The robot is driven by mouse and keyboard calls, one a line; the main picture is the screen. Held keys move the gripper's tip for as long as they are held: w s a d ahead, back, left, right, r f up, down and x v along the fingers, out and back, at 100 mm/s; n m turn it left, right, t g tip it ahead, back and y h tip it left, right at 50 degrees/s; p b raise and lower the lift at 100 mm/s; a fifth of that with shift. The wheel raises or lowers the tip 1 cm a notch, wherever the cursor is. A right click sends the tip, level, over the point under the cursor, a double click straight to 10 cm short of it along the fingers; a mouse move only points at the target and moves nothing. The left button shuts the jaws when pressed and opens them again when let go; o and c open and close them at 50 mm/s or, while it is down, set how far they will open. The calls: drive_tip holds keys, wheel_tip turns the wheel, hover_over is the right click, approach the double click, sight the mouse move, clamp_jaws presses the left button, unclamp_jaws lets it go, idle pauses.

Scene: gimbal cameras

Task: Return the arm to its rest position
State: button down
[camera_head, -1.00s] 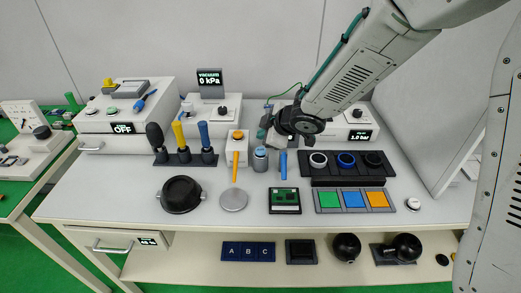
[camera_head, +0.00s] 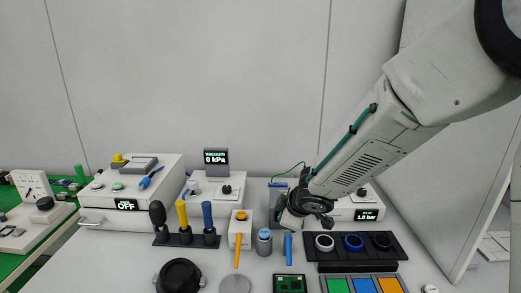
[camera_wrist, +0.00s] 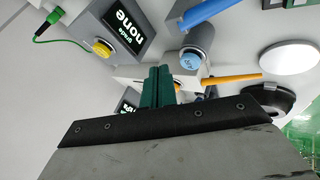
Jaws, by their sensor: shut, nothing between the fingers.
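My gripper (camera_head: 283,224) is at the end of my arm in the head view, above the back of the white bench, behind the blue-topped grey cylinder and the upright blue tool. In the wrist view its green fingers (camera_wrist: 157,88) are together with nothing between them. The wrist view also shows the blue-topped cylinder (camera_wrist: 192,58) and a screen reading "none" (camera_wrist: 128,32) beside a yellow button. My arm reaches in from the upper right of the head view. Part of the gripper is hidden behind the wrist in the head view.
Near the gripper stand the grey cylinder (camera_head: 264,242), the blue tool (camera_head: 288,248) and a black rack with three rings (camera_head: 353,242). A pressure box (camera_head: 366,215) is behind the wrist. Handled tools (camera_head: 183,222) stand left. The space above the bench's left side is clear.

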drive_tip(key=s+d+r+m+g+h, duration=0.2)
drive_tip(key=s+d+r+m+h, duration=0.15)
drive_tip(key=s+d, duration=0.35)
drive_tip(key=s+d+r+m+g+h, duration=0.15)
drive_tip(key=s+d+m, duration=0.25)
drive_tip(key=d, duration=0.4)
drive_tip(key=s+d+r+m, duration=0.1)
drive_tip(key=s+r+m, duration=0.1)
drive_tip(key=s, duration=0.5)
drive_tip(key=s+d+r+m+g+y, duration=0.1)
drive_tip(key=s+d+r+m, duration=0.1)
drive_tip(key=s, duration=0.6)
drive_tip(key=s+d+r+m+g+y, duration=0.1)
drive_tip(key=s+r+m, duration=0.2)
drive_tip(key=s+r, duration=0.3)
drive_tip(key=shift+s+d, duration=0.4)
drive_tip(key=shift+s, duration=0.6)
drive_tip(key=shift+f+m, duration=0.1)
drive_tip(key=shift+m, duration=0.15)
